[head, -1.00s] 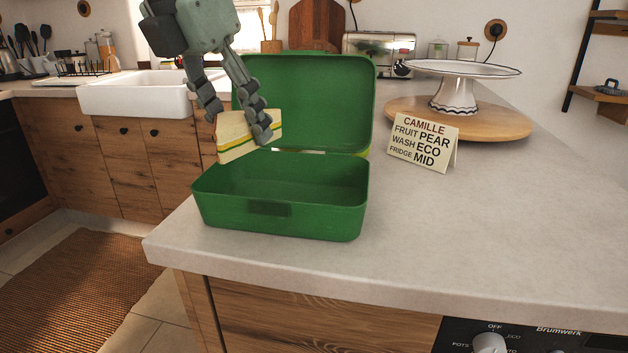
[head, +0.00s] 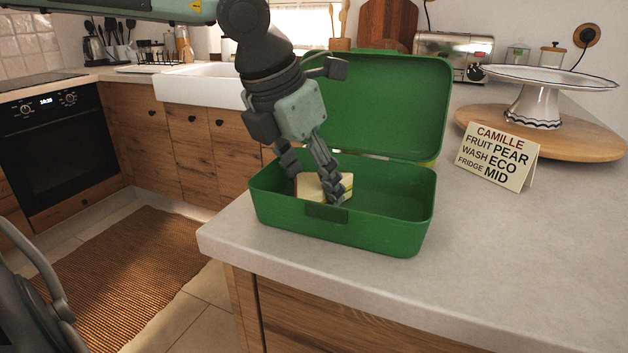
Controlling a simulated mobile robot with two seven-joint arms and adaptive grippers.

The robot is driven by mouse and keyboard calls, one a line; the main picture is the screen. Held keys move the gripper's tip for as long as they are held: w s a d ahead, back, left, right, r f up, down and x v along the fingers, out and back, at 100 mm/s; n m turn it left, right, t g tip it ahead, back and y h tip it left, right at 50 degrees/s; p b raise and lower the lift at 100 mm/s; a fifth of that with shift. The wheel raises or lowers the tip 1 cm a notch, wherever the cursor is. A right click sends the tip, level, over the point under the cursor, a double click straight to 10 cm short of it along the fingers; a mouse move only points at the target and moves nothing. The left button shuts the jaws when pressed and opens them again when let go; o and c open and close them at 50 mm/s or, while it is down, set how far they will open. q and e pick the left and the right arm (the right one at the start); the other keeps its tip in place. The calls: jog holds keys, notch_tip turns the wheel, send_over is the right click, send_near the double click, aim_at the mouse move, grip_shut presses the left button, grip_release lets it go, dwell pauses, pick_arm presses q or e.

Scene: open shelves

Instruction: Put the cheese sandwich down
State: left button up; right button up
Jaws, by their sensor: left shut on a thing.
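The cheese sandwich (head: 309,187), pale bread with a thin yellow edge, is inside the left part of the open green lunch box (head: 385,235). My left gripper (head: 318,190) comes down from above into the box and is shut on the sandwich, with a finger on each side of it. The box's front wall hides the sandwich's lower part, so I cannot tell whether it touches the bottom. The right part of the box looks empty. My right gripper is not in view.
The lid (head: 390,105) stands open behind the box. A printed card (head: 497,157) stands to the right, before a round wooden board (head: 560,140) bearing a white cake stand (head: 534,105). The counter (head: 500,250) in front and right is clear.

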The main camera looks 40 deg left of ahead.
pick_arm(q)
jog(key=shift+f, duration=0.1)
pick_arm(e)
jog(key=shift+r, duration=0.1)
pick_arm(q)
jog(key=o, duration=0.6)
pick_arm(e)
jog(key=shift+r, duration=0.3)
pick_arm(q)
jog(key=shift+r, duration=0.3)
jog(key=v, duration=1.1)
jog(key=shift+s+r, duration=0.25)
jog(key=shift+r, duration=0.05)
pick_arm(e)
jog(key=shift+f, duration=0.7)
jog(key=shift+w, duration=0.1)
